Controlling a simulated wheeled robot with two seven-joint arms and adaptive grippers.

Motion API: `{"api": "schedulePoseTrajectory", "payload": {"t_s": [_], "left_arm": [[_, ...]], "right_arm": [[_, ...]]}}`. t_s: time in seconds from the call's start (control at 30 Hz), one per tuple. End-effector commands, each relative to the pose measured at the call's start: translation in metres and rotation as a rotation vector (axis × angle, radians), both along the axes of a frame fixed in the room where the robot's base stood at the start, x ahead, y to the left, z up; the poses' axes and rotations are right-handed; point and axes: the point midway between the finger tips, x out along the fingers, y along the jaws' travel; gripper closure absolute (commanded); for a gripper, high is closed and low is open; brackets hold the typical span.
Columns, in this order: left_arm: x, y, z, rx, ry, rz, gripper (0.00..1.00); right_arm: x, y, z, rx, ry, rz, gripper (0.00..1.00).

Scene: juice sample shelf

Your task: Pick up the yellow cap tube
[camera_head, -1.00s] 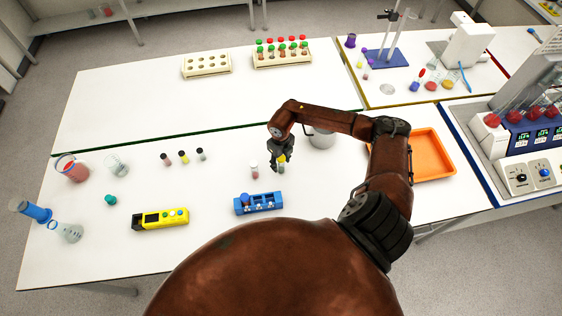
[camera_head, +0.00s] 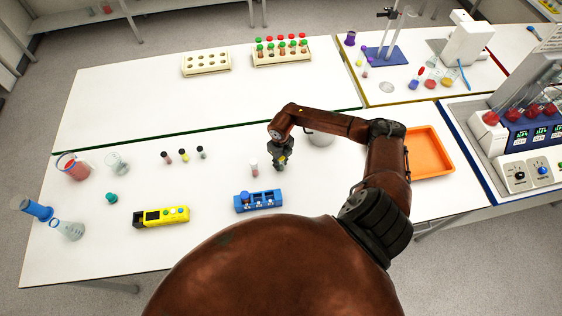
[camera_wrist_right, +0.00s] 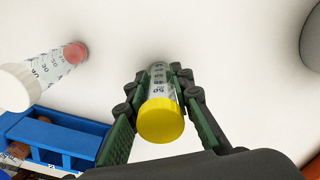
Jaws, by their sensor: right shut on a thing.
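The yellow cap tube (camera_wrist_right: 160,115) stands between the fingers of my right gripper (camera_wrist_right: 158,98) in the right wrist view, its cap towards the camera. The gripper is shut on it, with a finger pad against each side. In the head view my right gripper (camera_head: 281,166) points down over the table, and the tube is mostly hidden by it. I cannot tell whether the tube's bottom touches the table. My left gripper is not in view.
A white-capped tube (camera_head: 254,168) stands just left of the gripper; it also shows in the wrist view (camera_wrist_right: 22,86). A blue rack (camera_head: 258,202) lies in front, and an orange tray (camera_head: 428,153) to the right. Several small vials (camera_head: 184,156) stand further left.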

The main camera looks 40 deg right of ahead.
Motion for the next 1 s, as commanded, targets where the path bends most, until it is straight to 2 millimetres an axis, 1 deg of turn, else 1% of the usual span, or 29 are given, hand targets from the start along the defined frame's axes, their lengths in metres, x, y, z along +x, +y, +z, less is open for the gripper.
{"api": "schedulePoseTrajectory", "payload": {"t_s": [0.33,0.47,0.57,0.67,0.7,0.77,0.9,0.93,1.0], "left_arm": [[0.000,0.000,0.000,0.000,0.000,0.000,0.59],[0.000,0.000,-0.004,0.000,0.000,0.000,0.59],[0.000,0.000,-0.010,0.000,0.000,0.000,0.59],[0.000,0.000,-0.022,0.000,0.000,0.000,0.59],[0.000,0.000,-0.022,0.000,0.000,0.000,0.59],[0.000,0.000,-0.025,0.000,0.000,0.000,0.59],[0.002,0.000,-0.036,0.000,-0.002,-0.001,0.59],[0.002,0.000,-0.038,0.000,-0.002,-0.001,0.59],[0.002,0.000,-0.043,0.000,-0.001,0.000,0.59]], "right_arm": [[0.000,0.000,0.001,0.000,-0.001,0.000,1.00],[0.001,0.000,0.005,0.000,-0.002,0.001,1.00],[0.001,-0.001,0.013,-0.001,-0.004,0.002,1.00],[0.002,-0.001,0.030,-0.003,-0.006,0.003,1.00],[-0.006,0.002,0.038,-0.002,-0.003,0.004,1.00],[-0.017,0.006,0.050,-0.002,-0.003,0.005,1.00],[-0.042,0.016,0.083,-0.004,-0.004,0.006,1.00],[-0.048,0.019,0.090,-0.003,-0.003,0.006,1.00],[-0.065,0.025,0.096,-0.003,0.000,0.006,1.00]]}}
